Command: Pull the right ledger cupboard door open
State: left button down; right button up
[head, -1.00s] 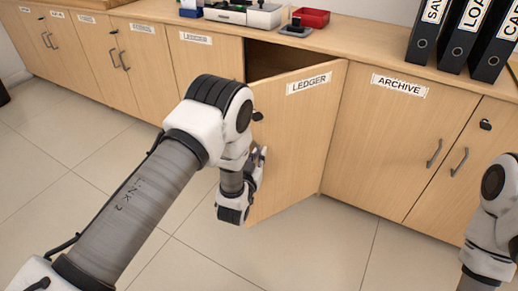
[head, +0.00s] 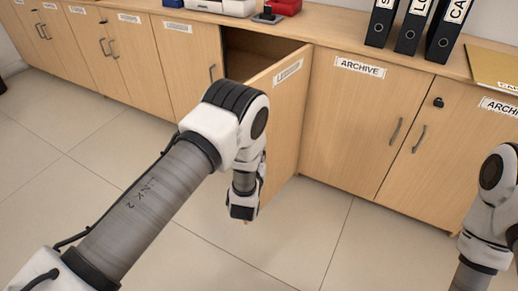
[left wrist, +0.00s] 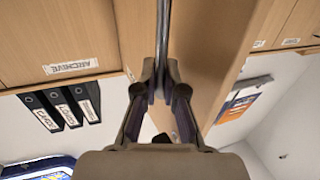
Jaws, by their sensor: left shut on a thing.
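The right ledger cupboard door (head: 285,125) stands well open in the head view, swung out from its hinge side next to the archive cupboard. Its label is seen at a steep angle. The dark cupboard opening (head: 262,42) shows behind it. In the left wrist view my left gripper (left wrist: 162,88) is shut on the door's metal bar handle (left wrist: 163,35). In the head view my left arm hides the handle and the fingers. My right arm shows at the right edge of the head view, but its gripper is out of the picture.
The left ledger door (head: 188,65) is shut. The archive doors (head: 350,120) to the right are shut. Black binders (head: 410,28), a red tray (head: 287,6) and a yellow folder (head: 497,66) lie or stand on the counter top. The tiled floor (head: 300,240) in front is clear.

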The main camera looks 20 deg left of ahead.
pick_arm(q)
jog(key=shift+r, duration=0.1)
jog(key=c, duration=1.2)
grip_release()
jog(key=shift+w, duration=0.1)
jog(key=shift+c, duration=0.2)
jog(key=s+d, duration=0.2)
jog(key=s, duration=1)
jog(key=shift+a, duration=0.1)
